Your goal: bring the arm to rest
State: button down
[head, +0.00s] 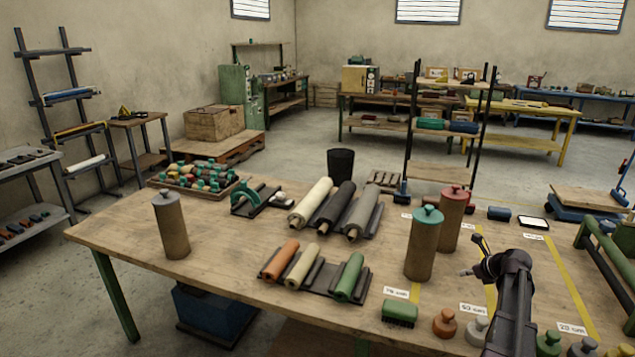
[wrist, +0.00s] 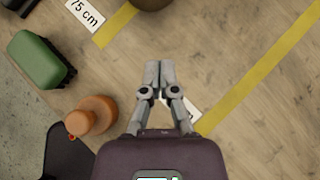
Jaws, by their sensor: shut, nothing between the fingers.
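My gripper (head: 465,272) is over the right part of the wooden table (head: 215,275). In the wrist view my gripper (wrist: 160,72) has its two grey fingers together, with nothing between them. It hangs above bare wood between two yellow lines, and a white label below is partly hidden by the fingers. My dark arm reaches up from the bottom right in the head view.
A green brush (head: 398,313), an orange knobbed weight (head: 445,322) and a grey one (head: 476,330) stand near the front edge. Green-topped (head: 424,245) and red-topped (head: 453,220) rolls stand upright beyond. Racks of rolls lie left. Bare table shows right of my gripper.

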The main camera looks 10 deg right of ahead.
jog(key=a+n+g, duration=0.1)
jog(key=a+n, duration=0.4)
jog(key=a, duration=0.3)
jog(key=s+a+f+n+g+p, duration=0.1)
jog(key=a+n+g, duration=0.1)
jog(key=a+n, duration=0.3)
jog(key=s+a+f+n+g, duration=0.1)
jog(key=a+n, duration=0.4)
jog(key=a, duration=0.6)
jog(key=shift+a+g+y+p, duration=0.3)
jog(key=shift+a+p, duration=0.05)
jog(key=shift+a, duration=0.05)
jog(key=s+a+n+g+h+p, duration=0.1)
jog(key=s+a+n+g, duration=0.1)
jog(key=s+a+n, duration=0.3)
jog(key=s+a+n+g+h, duration=0.2)
jog(key=s+a+n, duration=0.4)
jog(key=a+n, duration=0.6)
jog(key=shift+a+n+p, duration=0.4)
jog(key=shift+a, duration=0.25)
